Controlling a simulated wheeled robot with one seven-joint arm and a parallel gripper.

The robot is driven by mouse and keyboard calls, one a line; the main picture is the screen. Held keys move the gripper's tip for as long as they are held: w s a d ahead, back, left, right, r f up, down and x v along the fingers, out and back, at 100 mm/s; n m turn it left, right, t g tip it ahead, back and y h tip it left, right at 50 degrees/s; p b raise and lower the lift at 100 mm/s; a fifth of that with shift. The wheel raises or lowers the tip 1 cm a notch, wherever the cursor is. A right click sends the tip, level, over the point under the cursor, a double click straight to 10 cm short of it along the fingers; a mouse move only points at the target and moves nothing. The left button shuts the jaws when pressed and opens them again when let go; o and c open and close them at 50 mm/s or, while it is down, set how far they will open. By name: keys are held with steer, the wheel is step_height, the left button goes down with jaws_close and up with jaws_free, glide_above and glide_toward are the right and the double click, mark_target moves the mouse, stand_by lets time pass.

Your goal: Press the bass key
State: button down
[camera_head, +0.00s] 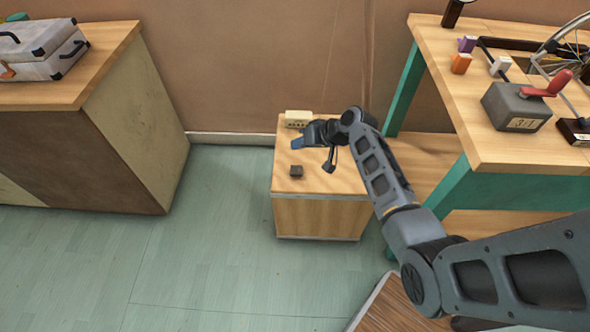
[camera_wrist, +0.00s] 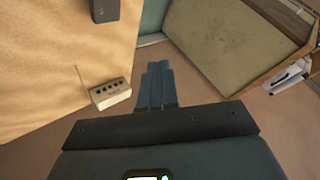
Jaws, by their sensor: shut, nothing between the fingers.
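No key is marked as the bass key in either view, so I cannot tell which thing it is. A small dark block (camera_head: 296,171) sits on the top of a low wooden cabinet (camera_head: 318,182); in the wrist view the block (camera_wrist: 104,10) is at the top edge. A cream box (camera_head: 298,118) with a row of dark holes stands at the cabinet's back edge; it also shows in the wrist view (camera_wrist: 108,95). My gripper (camera_head: 296,144) is over the cabinet, between block and box. Its blue fingers (camera_wrist: 158,68) are together and empty.
A workbench (camera_head: 480,145) at right holds a grey box with a red handle (camera_head: 516,105), an orange block (camera_head: 461,63), a purple block (camera_head: 467,44) and a spoked wheel (camera_head: 565,50). A counter (camera_head: 100,90) with a silver case (camera_head: 40,48) stands left. The floor between is clear.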

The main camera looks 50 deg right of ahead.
mark_target(299, 170)
steer(key=shift+f+b, duration=3.75)
steer(key=shift+f, duration=0.6)
steer(key=shift+f, duration=0.15)
steer(key=shift+f+b, duration=0.3)
steer(key=shift+f+b, duration=0.45)
steer(key=shift+f, duration=0.1)
steer(key=shift+r, duration=0.15)
steer(key=shift+r+p, duration=0.85)
steer(key=shift+p, duration=0.05)
steer(key=shift+r, duration=0.1)
step_height(299, 170, up, 5)
steer(key=p, duration=0.4)
